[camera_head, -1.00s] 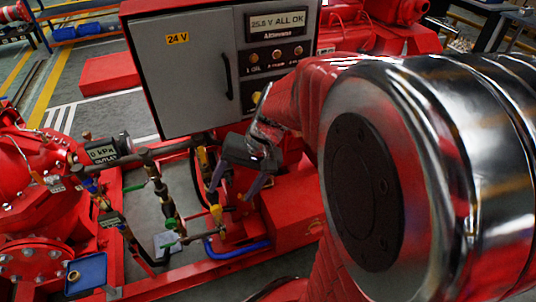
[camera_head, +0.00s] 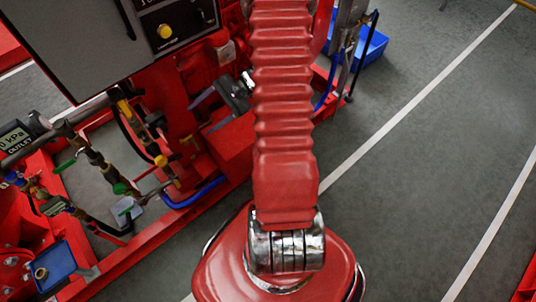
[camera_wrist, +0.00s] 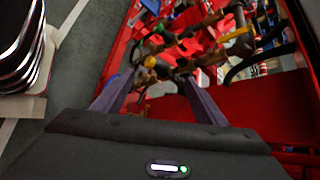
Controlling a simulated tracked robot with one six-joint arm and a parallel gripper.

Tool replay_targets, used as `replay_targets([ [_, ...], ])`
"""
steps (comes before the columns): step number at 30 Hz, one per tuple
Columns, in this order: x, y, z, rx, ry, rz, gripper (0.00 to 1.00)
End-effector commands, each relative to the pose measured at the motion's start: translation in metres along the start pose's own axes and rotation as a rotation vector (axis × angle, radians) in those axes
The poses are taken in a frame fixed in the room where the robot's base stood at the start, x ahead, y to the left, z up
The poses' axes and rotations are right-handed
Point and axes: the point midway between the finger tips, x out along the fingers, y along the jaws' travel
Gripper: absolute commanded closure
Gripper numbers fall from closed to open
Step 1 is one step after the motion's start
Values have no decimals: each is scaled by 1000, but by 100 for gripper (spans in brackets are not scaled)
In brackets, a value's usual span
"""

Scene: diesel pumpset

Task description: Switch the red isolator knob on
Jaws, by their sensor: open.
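I cannot pick out a red isolator knob for certain in either view; much of the machinery is red. My gripper (camera_head: 199,118) is in the middle of the head view, in front of the red pumpset frame, right of the valve pipework. In the wrist view my gripper (camera_wrist: 158,76) points at red metalwork and pipes with a yellow ball-like knob (camera_wrist: 150,62) near the left fingertip. My red arm hides part of the pumpset behind it.
The grey control cabinet (camera_head: 75,40) has a yellow round knob (camera_head: 165,30) on its dark panel. Pipes with a yellow-handled valve (camera_head: 124,108) stand at left. A blue tray (camera_head: 55,267) is at lower left and a blue bin (camera_head: 366,48) at upper right. Grey floor at right is clear.

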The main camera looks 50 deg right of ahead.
Motion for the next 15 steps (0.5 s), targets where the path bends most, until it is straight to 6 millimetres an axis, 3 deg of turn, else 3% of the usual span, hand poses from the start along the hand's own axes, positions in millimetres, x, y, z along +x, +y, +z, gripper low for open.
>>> replay_targets([
  [3, -2, 16, -34, 95, 8, -83, 34],
  [15, -14, 83, -138, 380, 68, -372, 34],
])
